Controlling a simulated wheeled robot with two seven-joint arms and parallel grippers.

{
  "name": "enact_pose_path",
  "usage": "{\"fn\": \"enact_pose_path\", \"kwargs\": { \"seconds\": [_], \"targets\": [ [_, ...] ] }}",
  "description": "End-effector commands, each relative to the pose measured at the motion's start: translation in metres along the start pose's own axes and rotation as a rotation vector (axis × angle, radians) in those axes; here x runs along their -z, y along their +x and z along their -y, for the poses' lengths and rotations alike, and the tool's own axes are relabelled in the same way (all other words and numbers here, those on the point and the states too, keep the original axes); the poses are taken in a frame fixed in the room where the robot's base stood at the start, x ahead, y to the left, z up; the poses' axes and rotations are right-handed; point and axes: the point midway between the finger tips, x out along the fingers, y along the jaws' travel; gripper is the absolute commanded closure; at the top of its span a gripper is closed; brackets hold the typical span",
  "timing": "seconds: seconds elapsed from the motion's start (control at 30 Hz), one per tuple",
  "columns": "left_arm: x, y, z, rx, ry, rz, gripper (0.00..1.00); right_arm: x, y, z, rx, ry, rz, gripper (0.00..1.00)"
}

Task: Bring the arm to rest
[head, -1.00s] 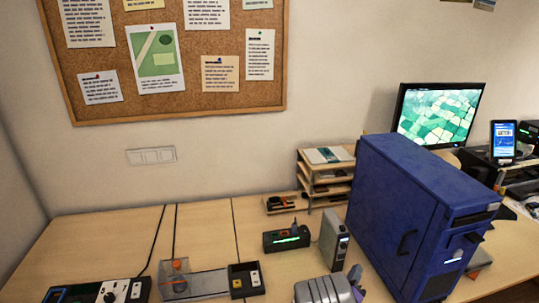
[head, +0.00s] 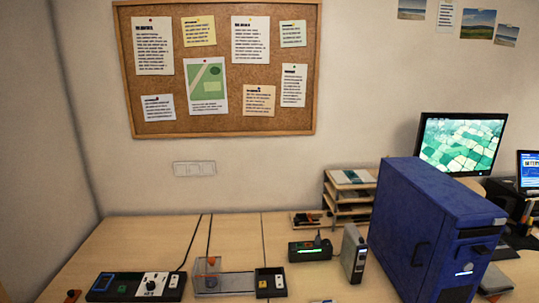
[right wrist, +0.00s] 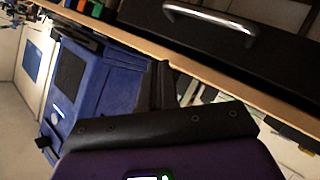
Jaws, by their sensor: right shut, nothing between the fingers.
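My right gripper (right wrist: 162,78) shows in the right wrist view, with its dark fingers together and nothing between them. Its dark mount and purple housing fill the bottom of that view. Beyond the fingers to the left is a blue computer case (right wrist: 98,85), apart from them as far as I can tell. The same blue case (head: 425,230) stands on the desk at the right in the head view. Neither gripper can be made out in the head view, and my left gripper is in no view.
The wooden desk (head: 130,240) carries a black control box (head: 135,287), a grey fixture (head: 235,283), a box with a green light (head: 311,250) and a grey upright unit (head: 353,253). A dark unit with a metal handle (right wrist: 208,20) spans the top of the wrist view.

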Motion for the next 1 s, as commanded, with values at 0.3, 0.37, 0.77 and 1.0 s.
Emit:
{"fn": "enact_pose_path", "kwargs": {
  "seconds": [0.3,0.37,0.77,1.0],
  "targets": [
    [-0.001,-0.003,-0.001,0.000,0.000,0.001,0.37,-0.127,-0.096,0.121,0.531,0.276,0.528,1.00],
    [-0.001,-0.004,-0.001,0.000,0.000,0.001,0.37,-0.142,-0.129,0.141,0.631,0.326,0.645,1.00],
    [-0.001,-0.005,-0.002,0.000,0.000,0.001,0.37,-0.165,-0.242,0.177,0.916,0.427,1.008,1.00],
    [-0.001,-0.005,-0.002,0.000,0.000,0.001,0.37,-0.165,-0.241,0.177,0.914,0.426,1.007,1.00]
  ]
}}
